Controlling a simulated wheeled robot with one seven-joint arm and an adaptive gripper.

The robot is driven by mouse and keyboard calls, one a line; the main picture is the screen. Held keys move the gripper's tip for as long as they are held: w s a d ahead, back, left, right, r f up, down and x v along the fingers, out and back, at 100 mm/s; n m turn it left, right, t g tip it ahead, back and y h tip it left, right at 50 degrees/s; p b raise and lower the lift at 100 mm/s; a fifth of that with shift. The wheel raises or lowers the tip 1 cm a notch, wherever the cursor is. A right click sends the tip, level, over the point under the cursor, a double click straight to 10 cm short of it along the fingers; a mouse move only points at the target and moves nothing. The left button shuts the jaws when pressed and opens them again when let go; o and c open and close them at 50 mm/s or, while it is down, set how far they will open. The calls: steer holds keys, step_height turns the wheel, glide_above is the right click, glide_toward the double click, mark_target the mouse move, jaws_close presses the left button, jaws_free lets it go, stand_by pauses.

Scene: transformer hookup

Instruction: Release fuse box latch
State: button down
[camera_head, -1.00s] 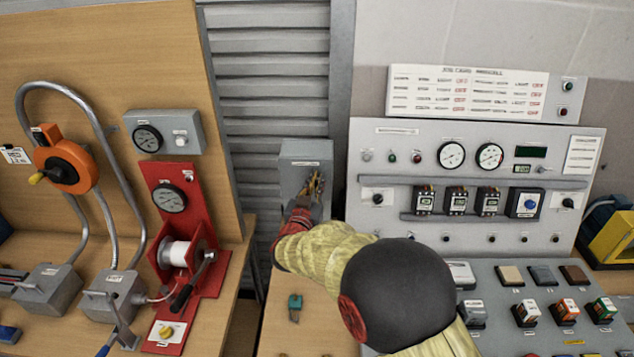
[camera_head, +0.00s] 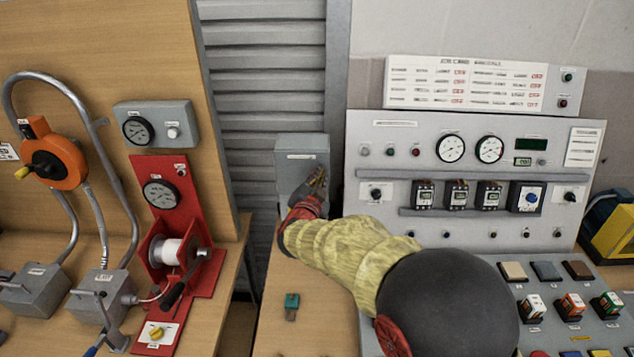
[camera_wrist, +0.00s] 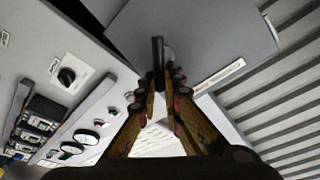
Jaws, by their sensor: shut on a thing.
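The fuse box (camera_head: 300,146) is a grey box in front of the slatted shutter, left of the control panel. It also shows large in the wrist view (camera_wrist: 205,35), its front face closed. My gripper (camera_head: 319,178) is at the lower right of its front. In the wrist view, my gripper (camera_wrist: 166,76) has its fingers converged on a short dark bar, the latch (camera_wrist: 158,50), which stands out against the box face. The fingertips hide the lower part of the latch. I cannot tell how far it is turned.
The grey control panel (camera_head: 365,230) with gauges and breakers stands close on the right. A red winch stand (camera_head: 160,225) and an orange reel (camera_head: 55,160) are on the left. A small teal item (camera_head: 291,302) lies on the wooden bench below my arm.

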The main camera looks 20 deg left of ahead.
steer(key=m+b, duration=0.2)
steer(key=b, duration=0.1)
steer(key=f+m+y+b, duration=0.1)
steer(key=m+b, duration=0.2)
steer(key=b, duration=0.1)
steer(key=d+f+m+g+y+b, duration=0.1)
steer(key=m+b, duration=0.2)
steer(key=b, duration=0.1)
steer(key=shift+w+f, duration=0.1)
steer(key=shift+f, duration=0.05)
steer(key=shift+m, duration=0.3)
steer(key=c, duration=2.2)
jaws_free()
steer(key=shift+c, duration=0.2)
steer(key=v, duration=1.2)
steer(key=shift+d, duration=0.15)
